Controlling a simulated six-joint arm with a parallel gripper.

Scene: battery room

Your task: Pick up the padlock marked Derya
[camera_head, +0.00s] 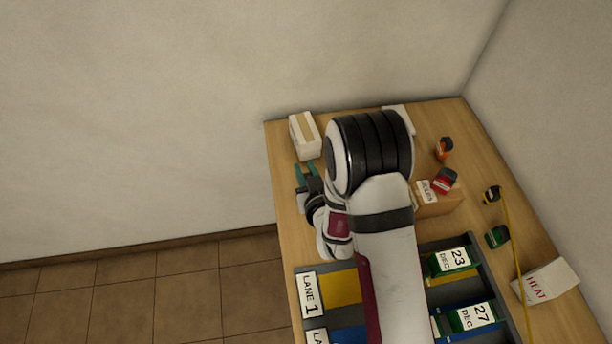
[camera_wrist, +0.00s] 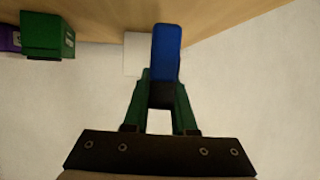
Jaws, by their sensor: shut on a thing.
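My gripper (camera_wrist: 162,92) has green fingers and is shut on a blue padlock (camera_wrist: 166,52), whose dark lower part sits between the fingertips. No name can be read on it, so I cannot tell whether it is marked Derya. In the head view my gripper (camera_head: 306,171) is over the left side of the table, just below a white box; the blue padlock cannot be made out there. Other padlocks stand at the table's right: an orange one (camera_head: 444,149), a red one (camera_head: 446,181), a black and yellow one (camera_head: 492,194) and a green one (camera_head: 497,236). Their names are unreadable.
The white box (camera_head: 305,136) has a tan strip. A rules card (camera_head: 427,190) is on a wooden block (camera_head: 440,206). A grey lane tray (camera_head: 432,243) holds green dated blocks. A white HEAT box (camera_head: 545,281) stands right, beside a yellow cord (camera_head: 513,240). My arm hides the middle.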

